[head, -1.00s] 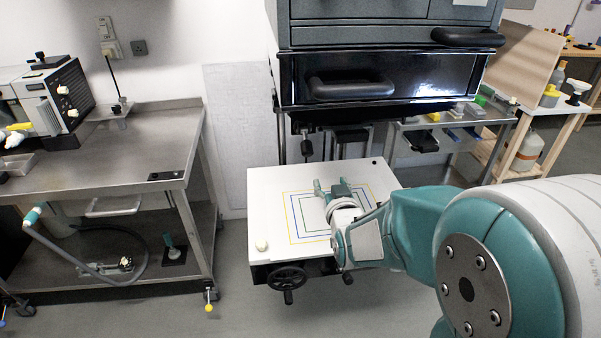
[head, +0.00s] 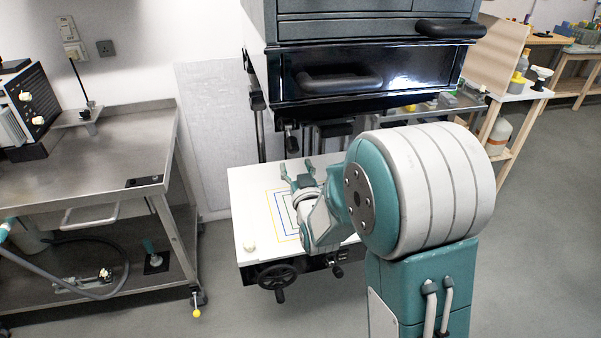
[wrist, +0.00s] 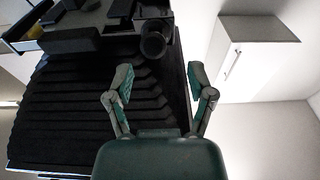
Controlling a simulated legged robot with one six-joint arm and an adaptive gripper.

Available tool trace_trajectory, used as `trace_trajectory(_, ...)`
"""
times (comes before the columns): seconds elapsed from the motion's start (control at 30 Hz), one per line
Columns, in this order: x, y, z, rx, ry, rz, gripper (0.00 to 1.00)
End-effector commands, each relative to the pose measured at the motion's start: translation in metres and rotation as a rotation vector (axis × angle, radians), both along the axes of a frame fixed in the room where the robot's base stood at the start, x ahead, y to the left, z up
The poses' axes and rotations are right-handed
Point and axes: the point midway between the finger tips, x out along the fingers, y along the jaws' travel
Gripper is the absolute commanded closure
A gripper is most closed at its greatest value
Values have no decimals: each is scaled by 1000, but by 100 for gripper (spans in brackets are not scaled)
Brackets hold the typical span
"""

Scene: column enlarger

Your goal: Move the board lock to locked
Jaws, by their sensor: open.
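The white board (head: 250,190) with coloured rectangle outlines stands below the dark enlarger body. A black handwheel (head: 279,275) is at its front edge, and a small dark lever or knob (head: 337,270) is to the right of it. A cream knob (head: 249,246) sits on the board's front left corner. I cannot tell for sure which part is the board lock or how it is set. My gripper (head: 297,172) is above the back part of the board, open and empty. In the wrist view, its spread fingers (wrist: 160,82) face black bellows (wrist: 90,100) and a dark round part (wrist: 155,39).
The dark enlarger body with a handle (head: 340,77) overhangs the board's back. A steel trolley (head: 110,165) stands at left and a side bench (head: 520,95) at back right. Floor is clear in front of the board. A white cabinet (wrist: 255,60) shows in the wrist view.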

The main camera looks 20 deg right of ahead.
Motion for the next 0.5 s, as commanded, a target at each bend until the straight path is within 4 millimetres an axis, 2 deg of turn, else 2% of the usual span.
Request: trace_trajectory(0.5,36,-1,4,0,1,-2,30)
